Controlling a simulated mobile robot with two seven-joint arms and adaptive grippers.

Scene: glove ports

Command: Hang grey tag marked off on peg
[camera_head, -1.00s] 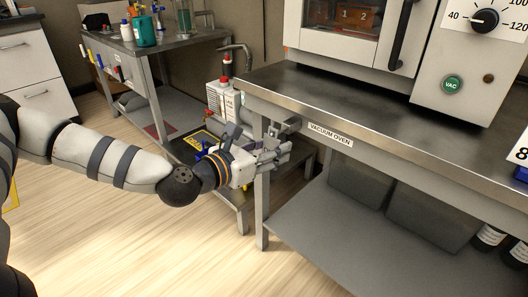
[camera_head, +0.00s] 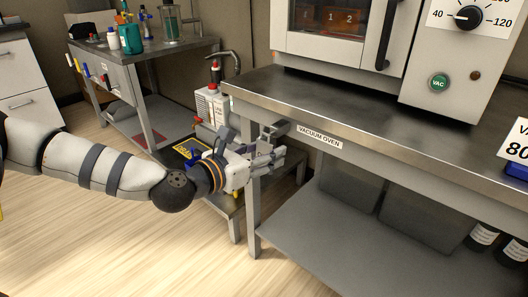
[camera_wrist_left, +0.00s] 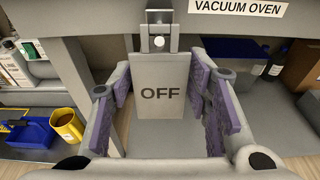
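The grey tag marked OFF (camera_wrist_left: 161,92) is upright and faces the left wrist camera. Its narrow upper part meets a grey bracket, with a small pale round spot, perhaps the peg's end (camera_wrist_left: 159,42), at its top. My left gripper (camera_head: 275,155) is at the front left corner of the vacuum oven bench. I cannot tell whether the peg passes through the tag. My right gripper is not in view.
The steel bench (camera_head: 345,115) carries the vacuum oven (camera_head: 325,40), with a shelf (camera_head: 350,235) below. A pump unit (camera_head: 212,105) stands on a low stand left of the gripper. A blue bin (camera_wrist_left: 30,133) and a yellow cup (camera_wrist_left: 67,125) are at left. Open floor lies in front.

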